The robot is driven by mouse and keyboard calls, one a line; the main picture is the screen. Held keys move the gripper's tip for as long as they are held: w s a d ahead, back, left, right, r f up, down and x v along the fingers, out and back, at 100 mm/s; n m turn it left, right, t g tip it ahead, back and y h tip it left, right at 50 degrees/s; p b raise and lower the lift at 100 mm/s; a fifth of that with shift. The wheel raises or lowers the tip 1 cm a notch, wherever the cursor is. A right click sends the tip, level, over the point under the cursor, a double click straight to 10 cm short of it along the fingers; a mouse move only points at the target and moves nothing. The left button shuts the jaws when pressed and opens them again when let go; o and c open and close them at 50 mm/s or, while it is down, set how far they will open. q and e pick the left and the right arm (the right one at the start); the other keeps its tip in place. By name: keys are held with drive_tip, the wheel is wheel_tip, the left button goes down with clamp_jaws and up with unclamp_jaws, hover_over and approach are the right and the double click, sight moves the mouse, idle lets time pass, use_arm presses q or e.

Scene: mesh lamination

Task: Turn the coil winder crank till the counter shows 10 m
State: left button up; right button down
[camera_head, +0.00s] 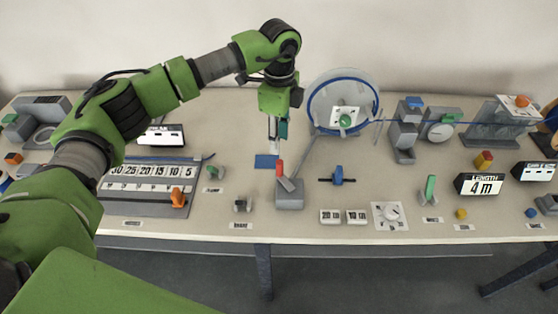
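The coil winder is a large clear disc with a blue ring (313,106) at the back of the table, right of centre. A white plate with a round green knob (345,121), which looks like its crank handle, sits at its front. A blue line runs from the disc to the right. The black-framed counter (481,185) at the right front reads "LENGTH 4 m". My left gripper (277,138) points down, left of the disc and apart from the green knob. Its fingers are too small to tell whether they are open. My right gripper is not in view.
A grey block with a red-tipped lever (289,194) stands just in front of my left gripper, beside a blue pad (264,161). A grey dial device (440,125) stands right of the disc. A number board (150,208) lies at left. The table (300,228) has small bare patches between fixtures.

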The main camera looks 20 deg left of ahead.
sight(279, 159)
use_arm(q)
wheel_tip(279, 159, down, 10)
drive_tip(key=p, duration=0.3)
drive_tip(key=shift+r, duration=0.25)
drive_tip(key=shift+f, duration=0.6)
clamp_jaws()
